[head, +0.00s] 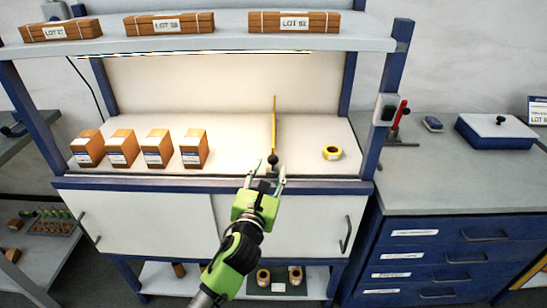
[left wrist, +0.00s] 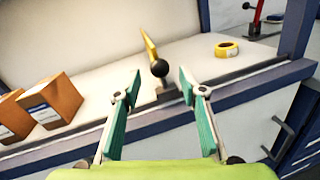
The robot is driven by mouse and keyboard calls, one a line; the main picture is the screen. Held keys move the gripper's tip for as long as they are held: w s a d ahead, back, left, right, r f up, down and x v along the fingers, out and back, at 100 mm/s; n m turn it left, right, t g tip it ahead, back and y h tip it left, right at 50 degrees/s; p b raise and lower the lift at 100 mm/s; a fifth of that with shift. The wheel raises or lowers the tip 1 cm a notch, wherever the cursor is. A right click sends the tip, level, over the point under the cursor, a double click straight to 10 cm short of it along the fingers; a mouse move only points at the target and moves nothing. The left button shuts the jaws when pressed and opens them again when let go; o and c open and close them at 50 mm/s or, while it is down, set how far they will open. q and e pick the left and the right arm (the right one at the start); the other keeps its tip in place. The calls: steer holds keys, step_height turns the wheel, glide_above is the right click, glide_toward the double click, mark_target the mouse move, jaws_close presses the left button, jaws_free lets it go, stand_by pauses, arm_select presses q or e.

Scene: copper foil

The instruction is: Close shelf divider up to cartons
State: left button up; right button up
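A thin yellow shelf divider (head: 274,115) stands on the light shelf in the head view, seen nearly edge-on, with a dark round knob (head: 273,160) at its front. The divider also shows in the left wrist view (left wrist: 149,45), where its black knob (left wrist: 159,68) appears just beyond and between my fingertips. Several brown cartons (head: 139,149) stand in a row at the left of the shelf, with a clear gap between the rightmost carton (head: 194,149) and the divider. My left gripper (head: 270,170) is open in front of the knob, with nothing visibly held. My right gripper is out of view.
A yellow tape roll (head: 332,153) lies right of the divider. Labelled brown bundles (head: 170,23) lie on the upper shelf. A blue post (head: 386,100) bounds the shelf at right. A grey-topped drawer cabinet (head: 450,180) stands further right.

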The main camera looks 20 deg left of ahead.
mark_target(271, 162)
arm_select(q)
steer(key=w, duration=0.5)
steer(key=shift+w+a, duration=0.15)
steer(key=shift+a, duration=0.1)
jaws_close()
